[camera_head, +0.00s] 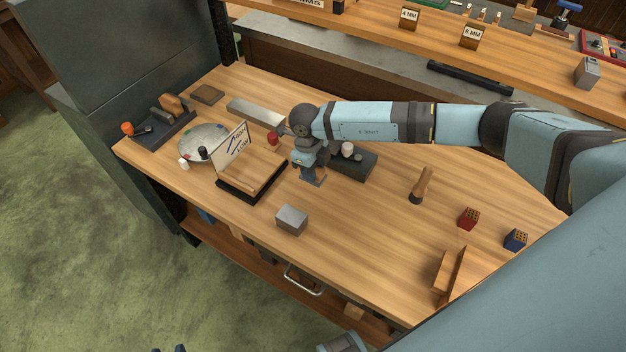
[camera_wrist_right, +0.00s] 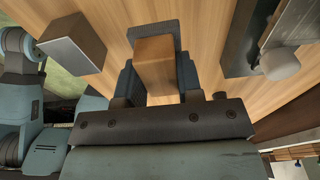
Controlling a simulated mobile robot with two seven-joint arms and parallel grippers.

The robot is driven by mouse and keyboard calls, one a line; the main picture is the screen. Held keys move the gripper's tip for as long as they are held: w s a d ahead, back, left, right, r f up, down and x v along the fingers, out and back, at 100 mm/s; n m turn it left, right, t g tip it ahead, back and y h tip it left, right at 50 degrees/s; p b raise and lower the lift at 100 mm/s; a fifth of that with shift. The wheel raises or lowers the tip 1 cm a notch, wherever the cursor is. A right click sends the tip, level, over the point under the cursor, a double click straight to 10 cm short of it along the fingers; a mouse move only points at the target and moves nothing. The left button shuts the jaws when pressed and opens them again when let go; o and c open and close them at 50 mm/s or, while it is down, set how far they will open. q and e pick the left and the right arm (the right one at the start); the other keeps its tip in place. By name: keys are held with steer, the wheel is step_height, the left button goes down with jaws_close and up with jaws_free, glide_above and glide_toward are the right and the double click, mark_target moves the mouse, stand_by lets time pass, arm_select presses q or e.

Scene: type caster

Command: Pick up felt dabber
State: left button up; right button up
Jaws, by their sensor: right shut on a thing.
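My right gripper (camera_head: 314,178) points down at the middle of the workbench, between the sign stand and a dark tray. In the right wrist view, its fingers (camera_wrist_right: 155,82) are shut on the felt dabber, which shows as a wooden block-shaped handle (camera_wrist_right: 155,58) with a dark grey part around its far end. The handle sits between both fingers. In the head view the gripper and wrist mostly hide the dabber. I cannot tell whether its base touches the bench. Two small dark tips at the bottom edge of the head view may be my left gripper (camera_head: 168,349).
A sign stand (camera_head: 250,185) is left of the gripper, and a grey metal block (camera_head: 292,220) is in front. A dark tray (camera_head: 352,163) with pale knobs is at right.

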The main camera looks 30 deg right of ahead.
step_height(320, 180, up, 13)
steer(key=shift+r+b, duration=0.2)
steer(key=shift+b, duration=0.25)
steer(key=shift+o, duration=0.6)
stand_by(1.7)
